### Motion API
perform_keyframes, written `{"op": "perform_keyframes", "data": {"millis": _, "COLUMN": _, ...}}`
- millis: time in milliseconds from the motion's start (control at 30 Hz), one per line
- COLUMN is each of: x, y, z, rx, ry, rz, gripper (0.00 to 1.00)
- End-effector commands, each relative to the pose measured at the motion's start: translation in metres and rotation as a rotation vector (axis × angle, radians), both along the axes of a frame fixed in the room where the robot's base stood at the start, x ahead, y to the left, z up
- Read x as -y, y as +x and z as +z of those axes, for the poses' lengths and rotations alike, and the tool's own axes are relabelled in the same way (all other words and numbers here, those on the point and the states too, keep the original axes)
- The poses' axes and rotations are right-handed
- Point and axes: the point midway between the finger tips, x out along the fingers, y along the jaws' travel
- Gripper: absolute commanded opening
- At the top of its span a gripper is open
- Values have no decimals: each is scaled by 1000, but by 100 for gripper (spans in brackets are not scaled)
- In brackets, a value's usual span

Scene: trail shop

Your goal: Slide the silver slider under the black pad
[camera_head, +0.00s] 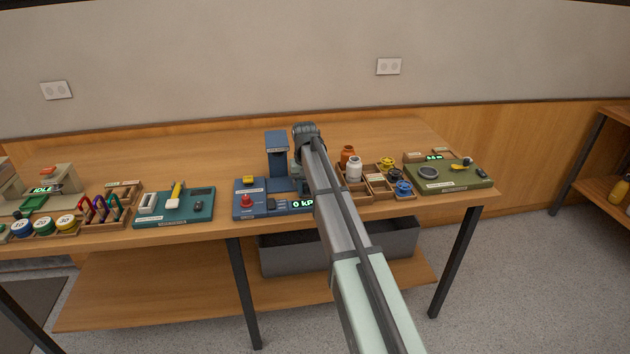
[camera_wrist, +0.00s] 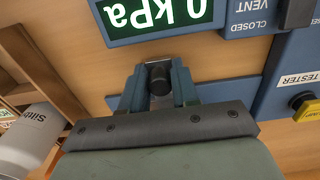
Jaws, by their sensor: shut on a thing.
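The blue tester (camera_head: 262,204), with an upright blue column and a "0 kPa" display, stands mid-table. It also shows upside down in the wrist view (camera_wrist: 215,42). My gripper (camera_wrist: 158,78) is in front of the tester in the wrist view, its fingers closed around a short dark knob (camera_wrist: 159,73). A small pale metallic patch shows just below the knob, between the fingers; I cannot tell whether it is the silver slider. In the head view my arm hides the fingers and part of the tester. I cannot make out the black pad in either view.
To the right are an orange jar (camera_head: 347,154), a white jar (camera_head: 354,170), a wooden divided tray (camera_head: 378,189) and a green device (camera_head: 450,184). To the left is a teal device (camera_head: 175,216). The table behind these is mostly clear.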

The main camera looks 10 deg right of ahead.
Motion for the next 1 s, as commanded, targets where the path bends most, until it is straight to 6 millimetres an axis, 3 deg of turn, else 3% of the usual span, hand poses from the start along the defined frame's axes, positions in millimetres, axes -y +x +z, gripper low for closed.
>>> {"op": "perform_keyframes", "data": {"millis": 1000, "x": -50, "y": 1, "z": 0, "rx": 1, "ry": 1, "rz": 1, "gripper": 3}}
